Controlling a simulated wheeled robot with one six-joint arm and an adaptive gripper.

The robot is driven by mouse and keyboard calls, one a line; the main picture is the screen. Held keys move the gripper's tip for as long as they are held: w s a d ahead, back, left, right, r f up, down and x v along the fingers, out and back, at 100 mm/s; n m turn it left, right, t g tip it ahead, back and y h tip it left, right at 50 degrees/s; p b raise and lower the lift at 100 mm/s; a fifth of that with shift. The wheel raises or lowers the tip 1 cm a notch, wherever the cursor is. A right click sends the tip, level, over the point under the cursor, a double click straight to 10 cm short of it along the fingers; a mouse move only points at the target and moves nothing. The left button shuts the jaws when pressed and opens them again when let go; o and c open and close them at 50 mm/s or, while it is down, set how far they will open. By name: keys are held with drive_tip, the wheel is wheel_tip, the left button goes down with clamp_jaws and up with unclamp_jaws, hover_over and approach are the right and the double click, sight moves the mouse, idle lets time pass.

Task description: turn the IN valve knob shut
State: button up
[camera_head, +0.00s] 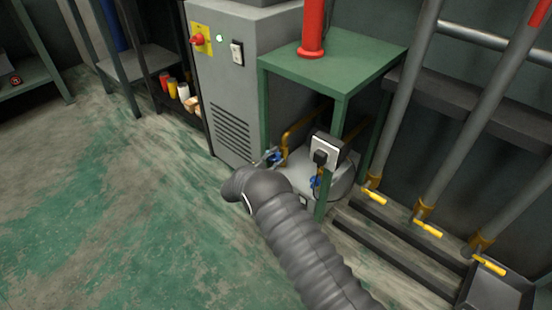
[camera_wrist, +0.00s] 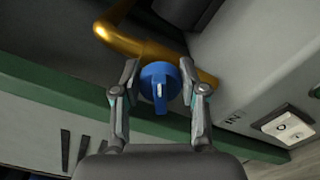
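The blue IN valve knob (camera_wrist: 160,84) sits on a brass pipe, with the letters IN on the grey panel to its lower right in the wrist view. It has a raised grip with a white mark that runs up and down in that view. My gripper (camera_wrist: 159,68) is open, with one finger on each side of the knob and a narrow gap showing on both sides. In the head view the knob (camera_head: 276,157) is partly hidden by my gripper (camera_head: 267,158).
A second blue knob (camera_head: 315,182) is to the right, below a small grey box (camera_head: 325,148). A green table (camera_head: 335,58) stands over the grey tank (camera_head: 340,182), its leg close by. A white rocker switch (camera_wrist: 290,126) is near the IN letters. The floor at left is clear.

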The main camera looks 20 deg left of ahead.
drive_tip(key=o, duration=0.4)
drive_tip(key=shift+c, duration=0.2)
drive_tip(key=v, duration=1.2)
drive_tip(key=shift+f, duration=0.1)
drive_tip(key=shift+c, duration=0.2)
